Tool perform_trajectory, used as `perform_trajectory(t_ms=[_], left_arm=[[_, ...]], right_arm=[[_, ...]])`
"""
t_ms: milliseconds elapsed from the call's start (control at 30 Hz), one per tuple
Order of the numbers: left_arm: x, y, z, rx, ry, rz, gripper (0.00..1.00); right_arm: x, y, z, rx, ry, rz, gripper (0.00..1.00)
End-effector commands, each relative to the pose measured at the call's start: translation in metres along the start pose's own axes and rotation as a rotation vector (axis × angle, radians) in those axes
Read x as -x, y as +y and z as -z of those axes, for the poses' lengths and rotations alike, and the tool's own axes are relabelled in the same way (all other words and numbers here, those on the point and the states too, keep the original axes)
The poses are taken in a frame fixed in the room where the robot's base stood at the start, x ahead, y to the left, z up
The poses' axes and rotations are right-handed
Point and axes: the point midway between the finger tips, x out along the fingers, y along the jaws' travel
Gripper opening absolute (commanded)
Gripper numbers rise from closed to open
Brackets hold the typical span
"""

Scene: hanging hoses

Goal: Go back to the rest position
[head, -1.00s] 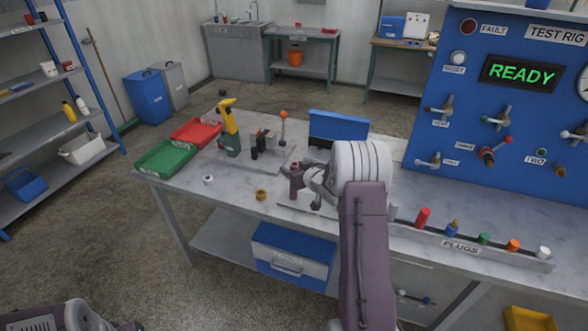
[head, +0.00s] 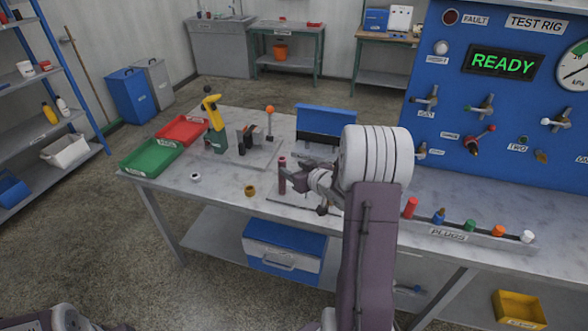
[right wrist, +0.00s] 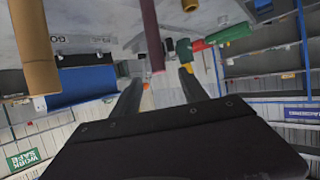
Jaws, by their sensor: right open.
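My right gripper (head: 301,180) is low over the workbench in the head view, its arm reaching in from the bottom. It points left at a short upright maroon post (head: 282,176) on the bench. In the right wrist view, which shows the bench upside down, the two dark fingers of my right gripper (right wrist: 161,78) are apart. The maroon post (right wrist: 150,35) shows beyond them, and I see nothing held. Part of my left arm shows at the bottom left of the head view; its gripper is out of the picture.
The workbench (head: 225,180) carries a green tray (head: 150,158), a red tray (head: 182,130), a yellow-and-green tool (head: 213,122), a brass ring (head: 250,190) and a rack of plugs (head: 450,234). The blue test rig (head: 480,110) stands at the back right. Open floor lies left.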

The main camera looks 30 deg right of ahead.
Motion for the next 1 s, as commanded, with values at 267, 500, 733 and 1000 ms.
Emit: perform_trajectory(t_ms=[267,500,733,1000], left_arm=[[0.0,0.0,0.0,0.0,0.0,0.0,0.52],[0.002,0.0,0.0,0.0,0.0,0.0,0.52],[0.005,0.0,0.001,0.0,0.0,0.0,0.52],[0.006,0.0,0.001,0.0,0.0,0.0,0.52]], right_arm=[[0.0,0.0,0.0,0.0,0.0,0.0,0.52],[-0.009,-0.058,0.03,0.069,0.039,0.104,0.52],[0.022,-0.18,0.035,0.1,-0.092,0.161,0.52],[0.123,-0.188,-0.109,0.018,-0.72,0.019,0.52]])
